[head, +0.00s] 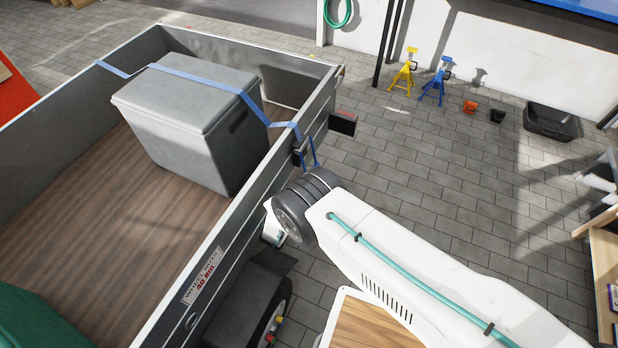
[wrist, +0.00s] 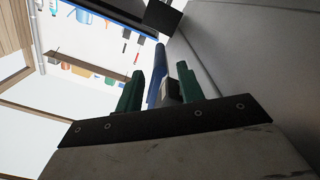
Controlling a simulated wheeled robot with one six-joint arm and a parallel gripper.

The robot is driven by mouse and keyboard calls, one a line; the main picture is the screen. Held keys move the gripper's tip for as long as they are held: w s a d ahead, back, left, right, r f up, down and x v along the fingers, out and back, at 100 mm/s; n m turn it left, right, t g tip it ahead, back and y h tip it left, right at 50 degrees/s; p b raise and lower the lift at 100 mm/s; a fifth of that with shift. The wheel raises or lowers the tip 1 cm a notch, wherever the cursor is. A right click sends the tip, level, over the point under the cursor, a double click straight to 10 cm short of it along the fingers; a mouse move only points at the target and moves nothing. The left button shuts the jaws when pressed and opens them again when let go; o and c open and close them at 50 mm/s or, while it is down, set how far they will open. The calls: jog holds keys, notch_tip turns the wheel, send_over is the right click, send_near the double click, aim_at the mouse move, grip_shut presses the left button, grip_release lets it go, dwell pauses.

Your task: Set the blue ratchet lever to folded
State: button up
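The blue ratchet lever (head: 311,158) shows in the head view as a thin blue frame beside a dark ratchet body (head: 299,150) on the trailer's outer side wall. In the wrist view, a long blue bar (wrist: 157,72), which looks like the lever, runs away from the camera between the green fingers of my gripper (wrist: 160,70). A small grey and black block (wrist: 171,92) sits beside the bar. I cannot tell whether a finger touches it.
A blue strap (head: 200,78) crosses a grey lidded box (head: 190,100) in the trailer (head: 225,225). The trailer's wall runs close along my arm. Yellow (head: 404,75) and blue (head: 436,85) stands are at the back. The paved floor (head: 430,170) to the right is clear.

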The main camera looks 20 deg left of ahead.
jog(key=shift+s, duration=1.15)
jog(key=shift+w+f, duration=0.15)
jog(key=c, duration=0.7)
jog(key=w+d+f+g, duration=0.2)
jog(key=d, duration=0.1)
jog(key=w+d+f+g+h, duration=0.1)
jog(key=d+f+g, duration=0.1)
jog(key=d+f, duration=0.1)
jog(key=w+d+f+m+g, duration=0.1)
jog(key=w+d+f+g, duration=0.1)
jog(key=d+f+g, duration=0.1)
jog(key=shift+w+h, duration=0.3)
grip_shut()
jog(key=s+d+f+m+g+y, duration=0.1)
jog(key=d+f+m+g+y, duration=0.1)
jog(key=d+f+g, duration=0.4)
jog(key=w+d+r+m+g+y, duration=0.1)
jog(key=w+r+m+g+y, duration=0.1)
jog(key=r+y, duration=0.65)
jog(key=w+d+r+m+g+y, duration=0.15)
jog(key=r+y, duration=0.45)
jog(key=r, duration=0.6)
jog(key=s+x, duration=0.1)
jog(key=x, duration=1.3)
jog(key=shift+a+m, duration=0.15)
jog(key=shift+m, duration=0.3)
